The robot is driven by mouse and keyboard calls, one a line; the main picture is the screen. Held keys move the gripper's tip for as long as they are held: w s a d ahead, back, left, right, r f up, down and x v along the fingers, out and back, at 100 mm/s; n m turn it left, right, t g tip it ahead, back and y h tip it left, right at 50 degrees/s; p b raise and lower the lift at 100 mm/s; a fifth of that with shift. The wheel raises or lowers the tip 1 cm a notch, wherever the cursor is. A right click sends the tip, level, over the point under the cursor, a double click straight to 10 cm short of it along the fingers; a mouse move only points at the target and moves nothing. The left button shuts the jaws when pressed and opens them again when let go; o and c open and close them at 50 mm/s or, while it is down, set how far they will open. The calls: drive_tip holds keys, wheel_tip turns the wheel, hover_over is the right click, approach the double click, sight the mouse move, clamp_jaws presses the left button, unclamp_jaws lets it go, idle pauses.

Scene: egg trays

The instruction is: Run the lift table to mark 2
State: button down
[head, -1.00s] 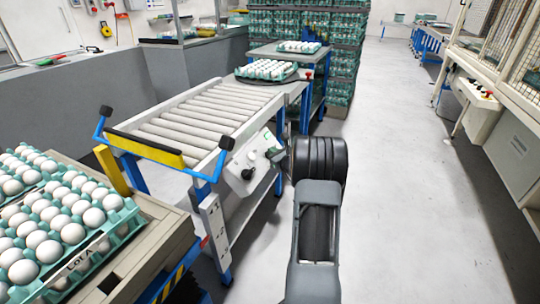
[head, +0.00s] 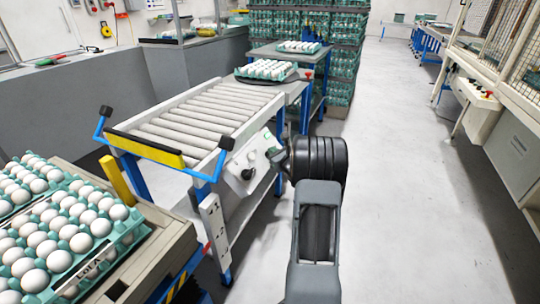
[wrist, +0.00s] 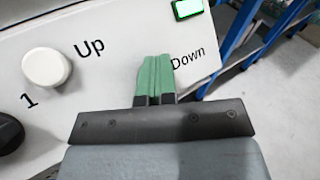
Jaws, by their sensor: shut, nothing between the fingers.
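The lift table (head: 178,243) is at the lower left in the head view, with egg trays on it. A pale mark strip (head: 211,222) is on the conveyor leg beside it; its numbers are too small to read surely. A small red spot (head: 207,247) shows at the table's corner near the strip's lower part. The control panel (head: 243,172) is on the conveyor's side. In the wrist view the white Up button (wrist: 45,67) is clear. My gripper (wrist: 155,62) is shut and empty, its green fingertips at the panel beside the word Down, hiding the button there.
A lit green indicator (wrist: 187,9) is above Down, and a black knob (wrist: 8,136) is at the panel's left. The roller conveyor (head: 205,118) stands behind the lift table. Open floor (head: 410,190) lies to the right.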

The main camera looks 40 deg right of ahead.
idle(0.3)
drive_tip(key=shift+s+d+r+p, duration=0.35)
drive_tip(key=shift+s+r+p, duration=0.05)
drive_tip(key=shift+s+r, duration=0.25)
drive_tip(key=shift+s+d+r+p, duration=0.5)
drive_tip(key=shift+s+r+p, duration=0.1)
drive_tip(key=shift+s+r, duration=0.25)
drive_tip(key=shift+s+d+r+p, duration=0.45)
drive_tip(key=shift+s+r+p, duration=0.1)
drive_tip(key=shift+s+r, duration=0.25)
